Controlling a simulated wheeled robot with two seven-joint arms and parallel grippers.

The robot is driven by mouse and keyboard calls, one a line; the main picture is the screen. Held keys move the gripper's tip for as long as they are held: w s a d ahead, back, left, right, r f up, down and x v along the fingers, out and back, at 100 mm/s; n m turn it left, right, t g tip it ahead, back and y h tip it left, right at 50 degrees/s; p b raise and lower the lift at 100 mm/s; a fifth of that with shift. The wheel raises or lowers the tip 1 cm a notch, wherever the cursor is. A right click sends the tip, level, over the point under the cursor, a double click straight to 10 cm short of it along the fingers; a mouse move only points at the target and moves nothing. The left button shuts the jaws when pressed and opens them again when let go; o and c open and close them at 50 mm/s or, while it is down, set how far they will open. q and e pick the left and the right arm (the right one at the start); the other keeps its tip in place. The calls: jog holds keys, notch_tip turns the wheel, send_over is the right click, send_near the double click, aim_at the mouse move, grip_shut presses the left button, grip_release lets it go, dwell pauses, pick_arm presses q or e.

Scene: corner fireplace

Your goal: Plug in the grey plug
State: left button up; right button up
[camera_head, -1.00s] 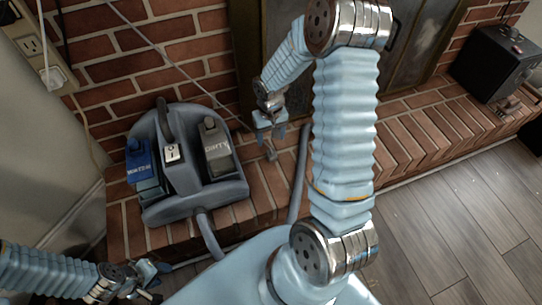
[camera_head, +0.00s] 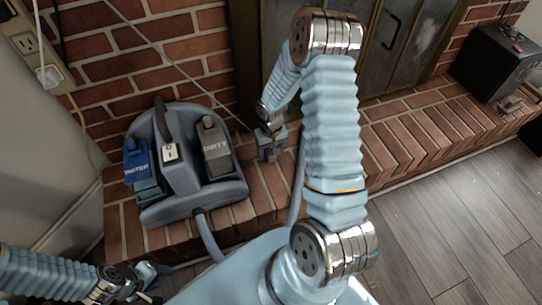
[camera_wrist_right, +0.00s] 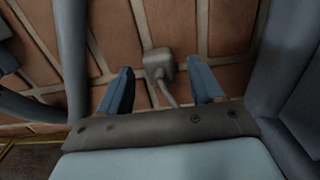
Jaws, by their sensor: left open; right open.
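The grey plug (camera_wrist_right: 157,62) lies on the brick hearth in the right wrist view, with its grey cord running back toward my gripper. My right gripper (camera_wrist_right: 160,68) is open, one finger on each side of the plug, with gaps between. In the head view my right gripper (camera_head: 270,152) points down at the hearth right of the machine and hides the plug. The wall outlet (camera_head: 31,44) is at the top left; a white plug (camera_head: 51,77) sits in its lower part. My left gripper (camera_head: 150,280) is open and empty at the lower left.
A grey cleaning machine (camera_head: 190,193) with a blue tank and a "DIRTY" tank stands on the brick hearth (camera_head: 433,140). A pale cord hangs across the brick wall. A black box (camera_head: 495,62) stands at the far right. The fireplace doors (camera_head: 400,35) are behind my right arm.

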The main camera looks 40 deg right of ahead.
jog(key=shift+f, duration=0.2)
jog(key=shift+c, duration=0.2)
jog(key=c, duration=1)
jog(key=shift+r, duration=0.15)
jog(key=shift+c, duration=0.2)
jog(key=shift+r, duration=0.2)
notch_tip(320, 180, up, 2)
jog(key=shift+r+p, duration=0.2)
jog(key=shift+p, duration=0.1)
jog(key=s+a+r, duration=0.7)
jog(key=s+r, duration=0.3)
jog(key=s, duration=0.1)
jog(key=shift+s+a, duration=0.3)
jog(key=shift+s, duration=0.1)
